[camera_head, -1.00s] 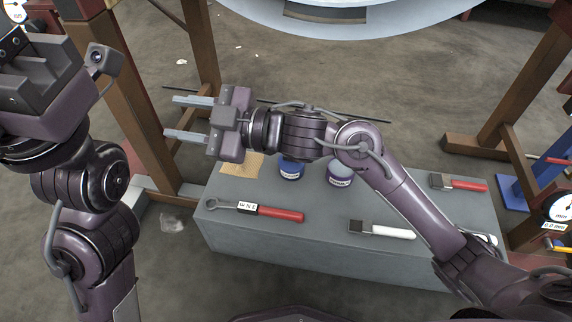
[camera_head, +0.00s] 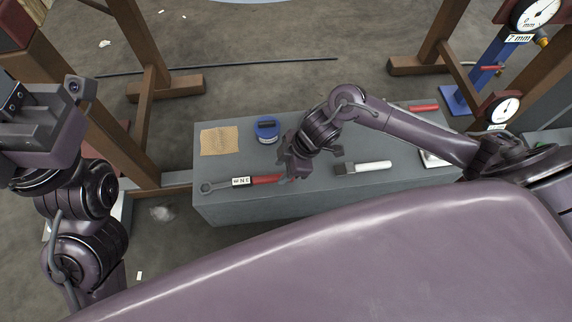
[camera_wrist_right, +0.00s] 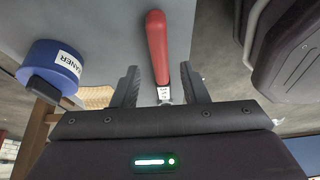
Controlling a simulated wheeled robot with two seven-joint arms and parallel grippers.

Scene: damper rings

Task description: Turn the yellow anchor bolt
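A wrench with a red handle (camera_head: 268,180), a lettered white tag and a grey ring end (camera_head: 207,187) lies on the grey bench top. My right gripper (camera_head: 287,177) is low over the handle's right part. In the right wrist view the gripper's two fingers (camera_wrist_right: 159,88) are apart, with the red handle (camera_wrist_right: 157,50) between them and a gap on each side. My left gripper (camera_head: 30,115) is at the left edge, away from the bench; its fingers do not show clearly. I cannot make out a yellow anchor bolt for certain; a small yellow part (camera_head: 544,42) shows by the upper gauge.
The grey bench (camera_head: 230,212) also holds a blue tin (camera_head: 267,130), a brown sheet (camera_head: 219,141), a white-handled brush (camera_head: 365,167) and another red handle (camera_head: 424,107). Wooden frames (camera_head: 150,95) stand around it. Dial gauges (camera_head: 535,12) are at right.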

